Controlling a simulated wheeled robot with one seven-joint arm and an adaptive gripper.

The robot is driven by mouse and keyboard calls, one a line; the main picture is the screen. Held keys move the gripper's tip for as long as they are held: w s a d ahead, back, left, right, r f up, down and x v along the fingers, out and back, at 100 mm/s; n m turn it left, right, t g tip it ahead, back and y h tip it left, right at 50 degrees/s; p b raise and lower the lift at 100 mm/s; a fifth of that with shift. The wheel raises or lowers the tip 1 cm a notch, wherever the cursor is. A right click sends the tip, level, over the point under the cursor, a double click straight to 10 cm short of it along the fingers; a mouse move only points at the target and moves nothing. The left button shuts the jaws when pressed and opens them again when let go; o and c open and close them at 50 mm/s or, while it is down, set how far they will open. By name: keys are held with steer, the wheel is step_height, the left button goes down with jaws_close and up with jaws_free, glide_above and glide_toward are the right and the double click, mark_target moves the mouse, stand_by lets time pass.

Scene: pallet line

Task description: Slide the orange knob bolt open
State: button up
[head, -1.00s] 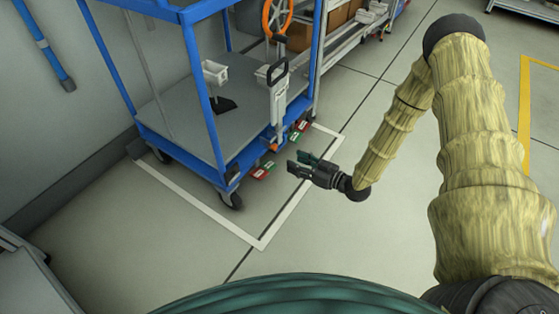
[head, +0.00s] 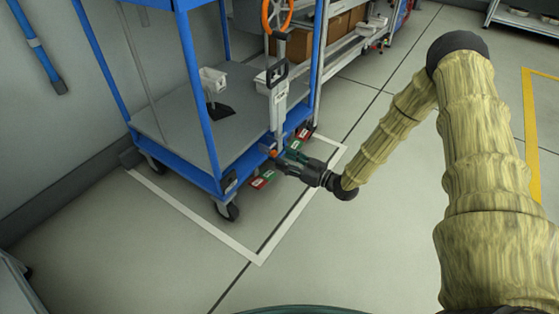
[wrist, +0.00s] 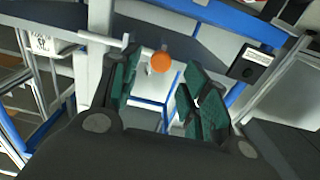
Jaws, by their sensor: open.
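The orange knob (wrist: 161,62) sits between and beyond my two open fingers in the wrist view, nearer the left finger. A pale bolt rod (wrist: 103,39) runs to the left of it. In the head view the knob (head: 272,153) is a small orange spot on the front lower edge of the blue cart (head: 205,177), just beside the fingertips. My gripper (head: 281,159) is open with green finger pads and is empty; its fingers also show in the wrist view (wrist: 158,95). Whether a finger touches the knob cannot be told.
Red and green labels (head: 263,179) lie beneath the cart's front edge. A grey upright with a black handle (head: 277,74) and an orange wheel (head: 277,14) rise above the knob. A white floor line (head: 240,250) surrounds the cart. The floor in front is clear.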

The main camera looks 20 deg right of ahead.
mark_target(276, 154)
steer(key=shift+b+x, duration=0.55)
steer(key=shift+x, duration=1.05)
steer(key=shift+c, duration=0.5)
jaws_close()
